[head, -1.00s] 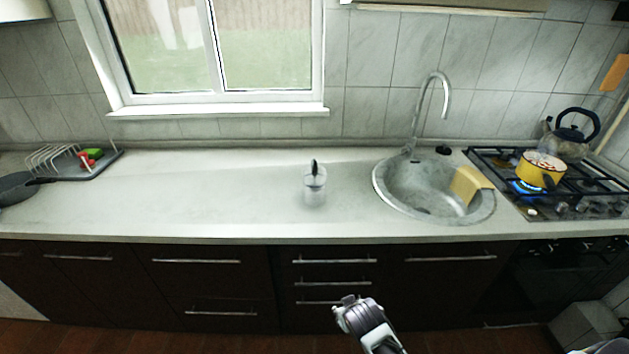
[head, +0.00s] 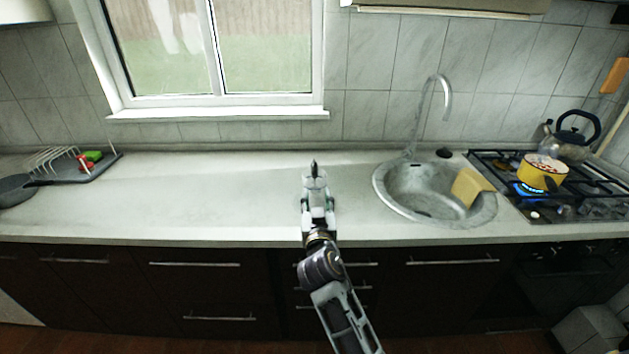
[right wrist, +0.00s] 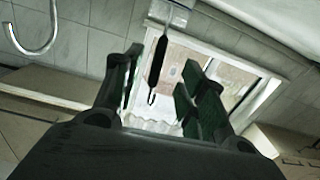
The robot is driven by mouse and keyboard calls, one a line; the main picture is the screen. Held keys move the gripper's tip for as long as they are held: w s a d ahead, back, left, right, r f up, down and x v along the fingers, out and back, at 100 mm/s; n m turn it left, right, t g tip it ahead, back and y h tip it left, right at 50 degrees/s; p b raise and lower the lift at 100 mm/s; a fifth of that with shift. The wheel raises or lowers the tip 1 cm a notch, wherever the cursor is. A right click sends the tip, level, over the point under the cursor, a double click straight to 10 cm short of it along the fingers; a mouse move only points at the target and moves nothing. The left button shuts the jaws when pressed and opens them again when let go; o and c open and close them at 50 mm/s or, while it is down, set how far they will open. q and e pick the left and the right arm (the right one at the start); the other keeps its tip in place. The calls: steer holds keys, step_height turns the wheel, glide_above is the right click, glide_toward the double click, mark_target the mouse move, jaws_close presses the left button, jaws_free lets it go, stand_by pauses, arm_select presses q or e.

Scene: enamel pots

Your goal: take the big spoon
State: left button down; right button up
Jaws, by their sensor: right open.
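The big spoon (head: 314,168) shows only as a dark handle standing up out of a clear container (head: 316,184) on the counter. Its lower part is hidden or too small to make out. My right gripper (head: 318,200) is in front of the container, seen from behind, and covers its lower part. In the right wrist view, which is turned roughly upside down, the dark handle (right wrist: 157,65) hangs between the two open fingers (right wrist: 157,85), with the container (right wrist: 168,14) at the top. The fingers are apart from the handle. My left gripper is not in view.
A round sink (head: 395,205) with a tap (head: 446,97) and a yellow cloth-like item (head: 470,187) lies to the right. Beyond are a lit stove with a yellow pot (head: 540,178) and a kettle (head: 570,140). A dish rack (head: 75,168) and pan (head: 15,190) stand left; counter between is clear.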

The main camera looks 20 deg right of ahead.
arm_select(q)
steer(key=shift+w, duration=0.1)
arm_select(e)
steer(key=shift+r, duration=0.15)
steer(key=shift+w, duration=0.1)
glide_toward(315, 175)
steer(key=w, duration=0.2)
steer(key=shift+d+p+x, duration=0.25)
steer(key=shift+p+x, duration=0.35)
steer(key=shift+x, duration=1.05)
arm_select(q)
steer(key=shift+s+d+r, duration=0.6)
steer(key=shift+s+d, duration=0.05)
arm_select(e)
steer(key=shift+w+d, duration=0.15)
steer(key=shift+w, duration=0.35)
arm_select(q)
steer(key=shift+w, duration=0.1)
